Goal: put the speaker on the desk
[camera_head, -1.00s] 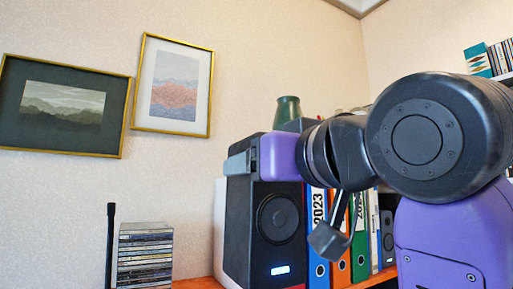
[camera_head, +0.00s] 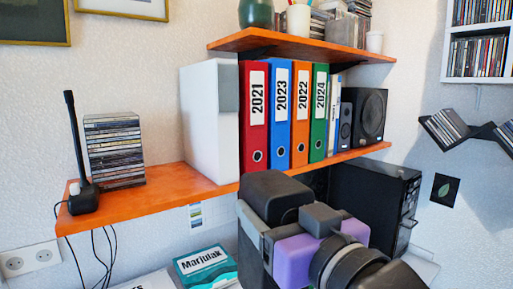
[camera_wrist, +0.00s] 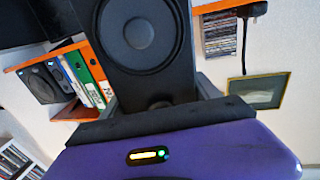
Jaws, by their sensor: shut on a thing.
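A black speaker (camera_head: 272,190) is in my gripper (camera_head: 258,230), below the orange shelf in the head view. The desk shows only in part: a pale surface (camera_head: 425,268) at the lower right, beside the black computer case.
An orange shelf (camera_head: 150,197) holds a CD stack (camera_head: 115,150), a white box (camera_head: 208,120), several binders (camera_head: 278,112) and another black speaker (camera_head: 362,115). A black computer case (camera_head: 375,195) stands right of my gripper. A teal book (camera_head: 207,266) lies at the bottom, left of the held speaker.

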